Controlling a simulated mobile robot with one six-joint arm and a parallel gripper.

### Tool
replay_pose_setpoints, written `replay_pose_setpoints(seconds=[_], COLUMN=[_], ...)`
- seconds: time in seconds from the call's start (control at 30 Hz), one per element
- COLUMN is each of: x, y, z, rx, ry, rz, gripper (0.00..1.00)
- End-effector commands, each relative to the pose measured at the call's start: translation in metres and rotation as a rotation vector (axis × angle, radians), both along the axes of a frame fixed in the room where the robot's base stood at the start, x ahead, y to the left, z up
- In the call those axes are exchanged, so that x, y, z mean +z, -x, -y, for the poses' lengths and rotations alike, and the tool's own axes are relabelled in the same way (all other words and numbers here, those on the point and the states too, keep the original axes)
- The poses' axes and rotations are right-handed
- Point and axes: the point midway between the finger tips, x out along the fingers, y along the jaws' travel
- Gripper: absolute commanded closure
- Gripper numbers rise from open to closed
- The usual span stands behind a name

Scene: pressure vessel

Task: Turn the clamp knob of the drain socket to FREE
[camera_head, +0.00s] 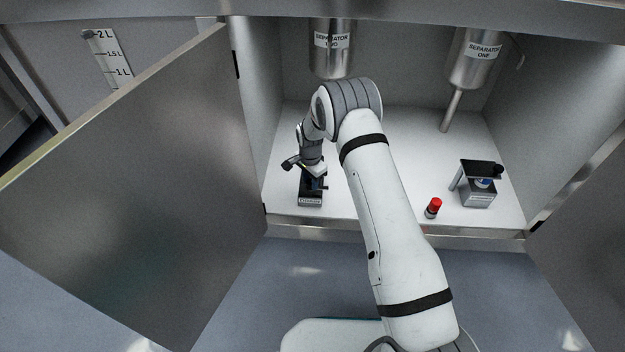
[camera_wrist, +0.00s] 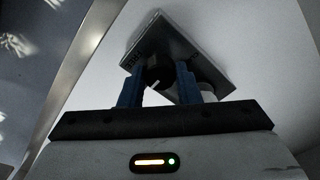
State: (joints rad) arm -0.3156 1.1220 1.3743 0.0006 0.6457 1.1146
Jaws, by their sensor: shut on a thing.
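A dark block with a small label on its front (camera_head: 311,201) stands on the white cabinet floor at the left, under my gripper (camera_head: 315,180). I cannot read the label surely. A round black knob (camera_wrist: 157,76) with a short white mark sits on the plate. My gripper's blue fingers (camera_wrist: 158,88) stand on both sides of the knob and are shut on it. The fingers hide part of the plate.
A second block (camera_head: 478,196) with a dark top plate stands at the right. A small red-capped item (camera_head: 434,208) stands near the front edge. Two steel vessels (camera_head: 331,60) (camera_head: 470,68) hang above. An open door (camera_head: 130,190) lies at the left.

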Motion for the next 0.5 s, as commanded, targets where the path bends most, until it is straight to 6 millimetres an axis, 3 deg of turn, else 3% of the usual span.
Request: replay_pose_setpoints(seconds=[0.5], x=[0.0011], y=[-0.0029], z=[0.0024], rx=[-0.037], ry=[-0.001], rz=[0.006], gripper=[0.93])
